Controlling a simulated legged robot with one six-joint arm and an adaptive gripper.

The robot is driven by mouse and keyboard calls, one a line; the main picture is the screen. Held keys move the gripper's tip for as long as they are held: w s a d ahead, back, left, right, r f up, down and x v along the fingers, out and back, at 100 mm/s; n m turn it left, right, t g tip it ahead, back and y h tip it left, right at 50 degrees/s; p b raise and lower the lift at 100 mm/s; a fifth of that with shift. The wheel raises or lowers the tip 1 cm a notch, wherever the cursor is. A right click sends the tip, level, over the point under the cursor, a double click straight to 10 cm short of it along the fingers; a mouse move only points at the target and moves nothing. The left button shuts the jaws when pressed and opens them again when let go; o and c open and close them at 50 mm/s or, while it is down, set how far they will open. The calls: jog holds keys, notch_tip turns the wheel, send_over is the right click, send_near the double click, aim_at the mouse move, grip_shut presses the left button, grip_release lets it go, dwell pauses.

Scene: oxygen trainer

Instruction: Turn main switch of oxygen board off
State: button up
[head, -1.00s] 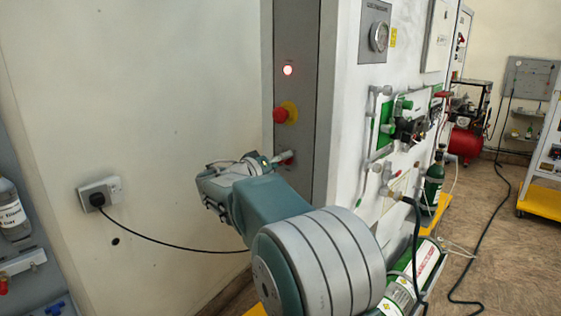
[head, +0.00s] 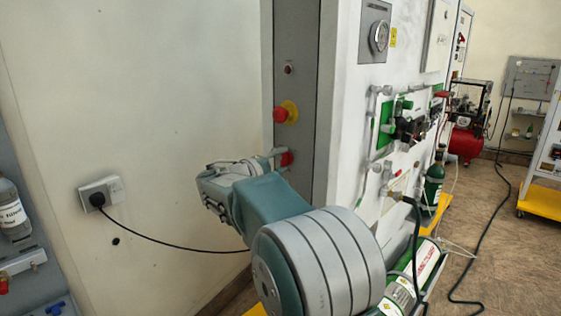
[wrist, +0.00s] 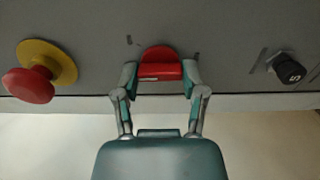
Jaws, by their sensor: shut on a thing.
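The red main switch (wrist: 160,56) sits on the grey side panel (head: 304,60) of the oxygen board. It also shows in the head view (head: 287,159), partly covered by my gripper (head: 278,158). In the wrist view, my gripper (wrist: 160,76) has one fingertip on each side of the red switch and is shut on it. The indicator lamp (head: 289,69) high on the panel is dark. The back of the switch is hidden.
A red emergency button on a yellow collar (head: 286,113) sits above the switch. A black knob (wrist: 288,68) is on the panel's other side in the wrist view. A wall socket (head: 101,193) with a black cable is at left. A green cylinder (head: 415,280) lies at lower right.

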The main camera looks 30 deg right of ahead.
jog(key=shift+f+n, duration=0.2)
jog(key=shift+n, duration=2)
jog(key=shift+f+n, duration=0.15)
jog(key=shift+n, duration=2.05)
jog(key=o, duration=1.1)
jog(key=shift+w, duration=0.1)
jog(key=shift+o, duration=0.2)
jog(key=shift+r, duration=0.1)
jog(key=shift+r, duration=0.1)
jog(key=shift+a, duration=0.3)
jog(key=v, duration=1.1)
jog(key=shift+a, duration=0.25)
